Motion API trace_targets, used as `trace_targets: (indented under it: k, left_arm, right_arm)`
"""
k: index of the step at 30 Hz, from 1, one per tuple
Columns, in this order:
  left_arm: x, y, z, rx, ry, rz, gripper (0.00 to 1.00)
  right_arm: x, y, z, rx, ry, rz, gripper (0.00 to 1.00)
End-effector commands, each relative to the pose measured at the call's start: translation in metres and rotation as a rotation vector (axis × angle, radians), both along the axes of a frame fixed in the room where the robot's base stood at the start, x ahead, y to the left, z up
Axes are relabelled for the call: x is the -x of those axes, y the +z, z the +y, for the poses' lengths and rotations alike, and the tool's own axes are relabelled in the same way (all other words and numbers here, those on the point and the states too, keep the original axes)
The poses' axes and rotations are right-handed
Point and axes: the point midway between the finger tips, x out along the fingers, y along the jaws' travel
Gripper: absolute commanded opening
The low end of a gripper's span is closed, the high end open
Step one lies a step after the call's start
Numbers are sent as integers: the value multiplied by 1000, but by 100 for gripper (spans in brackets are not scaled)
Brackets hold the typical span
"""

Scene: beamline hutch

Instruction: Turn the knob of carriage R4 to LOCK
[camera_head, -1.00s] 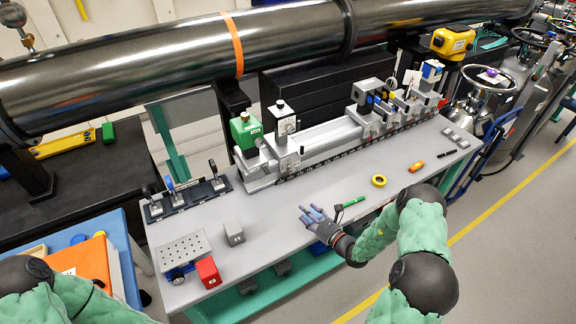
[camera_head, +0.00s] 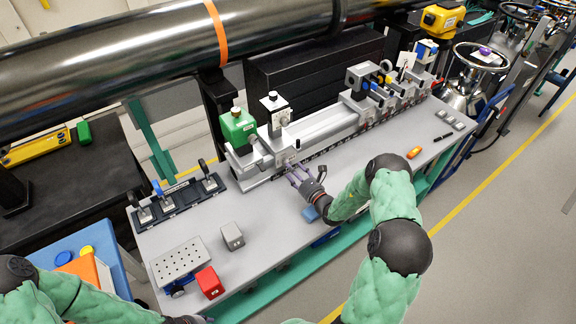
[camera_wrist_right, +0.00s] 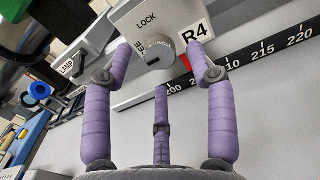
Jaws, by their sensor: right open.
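Carriage R4 shows in the right wrist view as a pale plate (camera_wrist_right: 140,17) with a black "R4" label and the word LOCK above its round grey knob (camera_wrist_right: 158,51). A second word left of the knob is partly hidden by a finger. I cannot tell exactly where the knob's mark points. My right gripper (camera_wrist_right: 160,62) is open, with purple fingers spread on both sides of the knob and one below it, seemingly not gripping it. In the head view my right gripper (camera_head: 294,173) is low in front of the rail's left carriages. My left gripper is out of view.
The long rail (camera_head: 325,128) carries several other carriages to the right. A green box (camera_head: 238,128) stands at its left end. A grey block (camera_head: 232,236), red block (camera_head: 210,283) and perforated plate (camera_head: 180,259) lie on the bench's front left. A scale strip (camera_wrist_right: 262,53) runs beside R4.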

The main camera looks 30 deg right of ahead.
Motion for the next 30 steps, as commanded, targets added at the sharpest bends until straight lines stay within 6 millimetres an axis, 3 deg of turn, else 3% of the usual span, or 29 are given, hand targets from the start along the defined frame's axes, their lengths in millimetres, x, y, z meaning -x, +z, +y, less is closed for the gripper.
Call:
trace_targets:
  k: [3,9,20,26,30]
  left_arm:
    - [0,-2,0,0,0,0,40]
    - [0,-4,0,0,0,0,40]
    - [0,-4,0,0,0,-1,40]
    - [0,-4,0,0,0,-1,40]
    - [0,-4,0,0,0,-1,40]
  right_arm:
    - [-19,0,3,0,2,-1,57]
    - [-37,-1,4,0,1,0,57]
    - [-42,0,3,-1,0,0,57]
    - [-41,0,3,0,0,0,3]
    - [-41,0,3,0,0,-1,1]
